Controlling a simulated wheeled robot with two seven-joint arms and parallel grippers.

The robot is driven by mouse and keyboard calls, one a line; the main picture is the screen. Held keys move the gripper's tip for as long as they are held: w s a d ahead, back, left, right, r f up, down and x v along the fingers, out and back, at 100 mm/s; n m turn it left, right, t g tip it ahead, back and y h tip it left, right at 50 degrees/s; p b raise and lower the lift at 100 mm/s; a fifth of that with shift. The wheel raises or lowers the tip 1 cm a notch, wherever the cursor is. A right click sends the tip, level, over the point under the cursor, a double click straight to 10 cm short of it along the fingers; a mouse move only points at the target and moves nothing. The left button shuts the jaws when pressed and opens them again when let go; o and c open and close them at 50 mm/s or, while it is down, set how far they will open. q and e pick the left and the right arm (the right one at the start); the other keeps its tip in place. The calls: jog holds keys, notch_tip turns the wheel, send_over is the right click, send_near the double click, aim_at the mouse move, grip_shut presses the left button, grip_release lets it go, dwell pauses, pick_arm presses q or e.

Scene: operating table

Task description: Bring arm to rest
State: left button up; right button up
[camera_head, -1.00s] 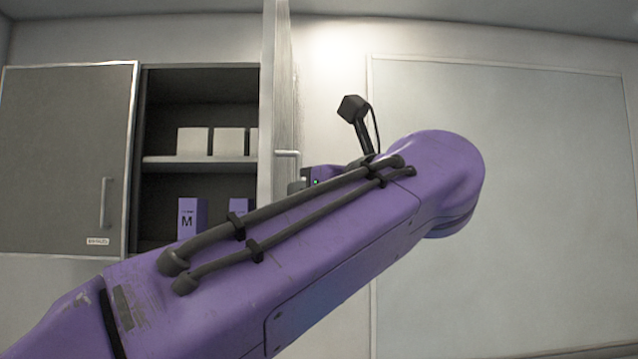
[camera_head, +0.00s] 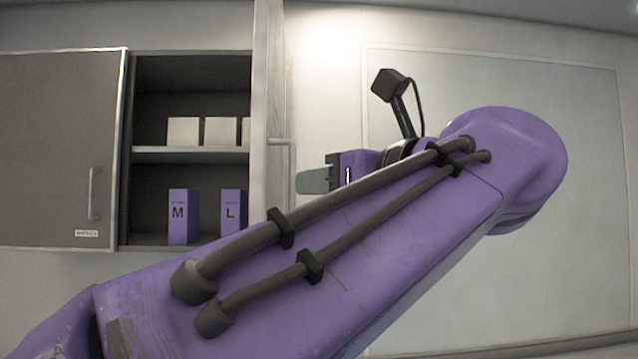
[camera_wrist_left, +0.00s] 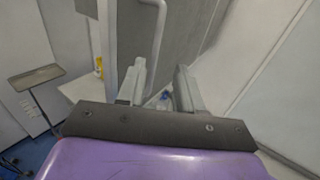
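My left arm (camera_head: 400,250) is purple and stretches across the head view from lower left to upper right. My left gripper (camera_head: 314,180) shows behind it, its grey fingers extending left, partly hidden by the forearm. In the left wrist view the left gripper (camera_wrist_left: 161,74) has its two fingers apart with nothing held between them. My right arm and right gripper are not in view.
A wall cabinet (camera_head: 190,155) stands open at left, with white boxes (camera_head: 184,131), a purple M box (camera_head: 180,215) and an L box (camera_head: 232,212). A pale panel (camera_head: 590,200) covers the right wall. The wrist view shows a tray stand (camera_wrist_left: 35,76) at left.

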pick_arm(q)
jog(key=shift+s+d+f, duration=0.1)
jog(key=shift+d, duration=0.15)
jog(key=shift+a, duration=0.1)
jog(key=shift+s, duration=0.1)
